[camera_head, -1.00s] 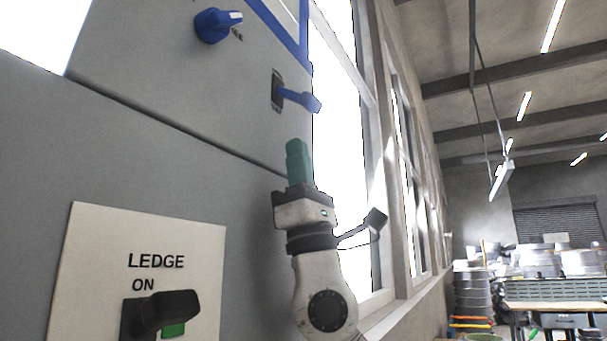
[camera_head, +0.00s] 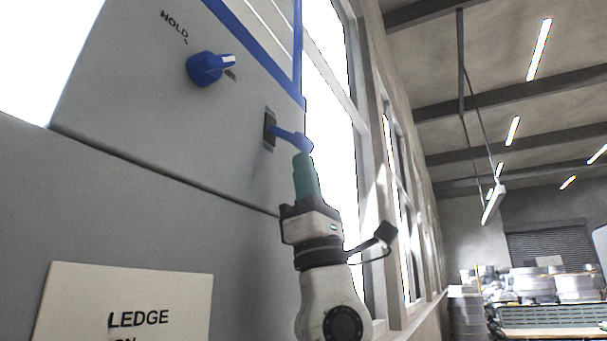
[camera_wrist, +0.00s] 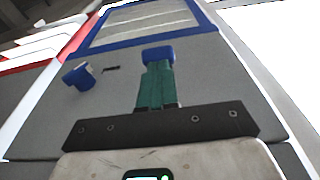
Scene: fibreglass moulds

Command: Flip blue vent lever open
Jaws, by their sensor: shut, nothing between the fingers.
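The blue vent lever (camera_head: 288,136) sticks out to the right from a dark slotted plate (camera_head: 269,129) on the grey panel. My gripper (camera_head: 303,156), with green fingers, is shut and empty. Its fingertips are just below the lever's outer end and look close to it or touching. In the wrist view the lever's blue end (camera_wrist: 158,54) shows right at the tips of my fingers (camera_wrist: 157,68). The fingers hide the rest of the lever there, and I cannot tell whether there is contact.
A blue knob (camera_head: 206,68) marked HOLD is left of the lever; it also shows in the wrist view (camera_wrist: 79,76). A blue-framed panel (camera_wrist: 150,22) lies above. A LEDGE label plate (camera_head: 130,305) is below. Bright windows (camera_head: 335,130) stand to the right.

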